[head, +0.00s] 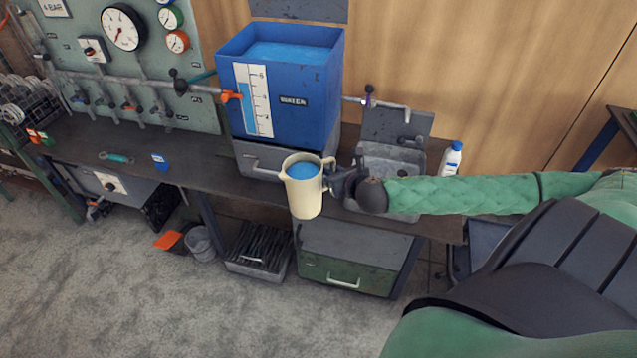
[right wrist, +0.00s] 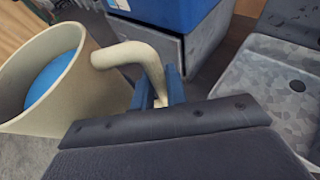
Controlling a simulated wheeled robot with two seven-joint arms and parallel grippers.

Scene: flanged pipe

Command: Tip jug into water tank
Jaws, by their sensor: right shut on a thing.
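The cream jug (head: 303,188) is upright, with blue water showing inside near its top. My right gripper (head: 333,183) is shut on the jug's handle and holds it in front of the bench edge, lower than the tank. The jug (right wrist: 95,90) and its handle, between the blue fingers of the right gripper (right wrist: 160,92), also show in the right wrist view. The blue water tank (head: 312,105), open-topped with water inside and a level scale on its front, stands behind the jug on a grey drawer unit. My left gripper is not in view.
A metal sink (head: 390,165) lies right of the jug, under my right arm. A white bottle (head: 451,158) stands beside it. A pipe with an orange-handled valve (head: 231,96) meets the tank's left side. The gauge panel (head: 150,60) is at the back left.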

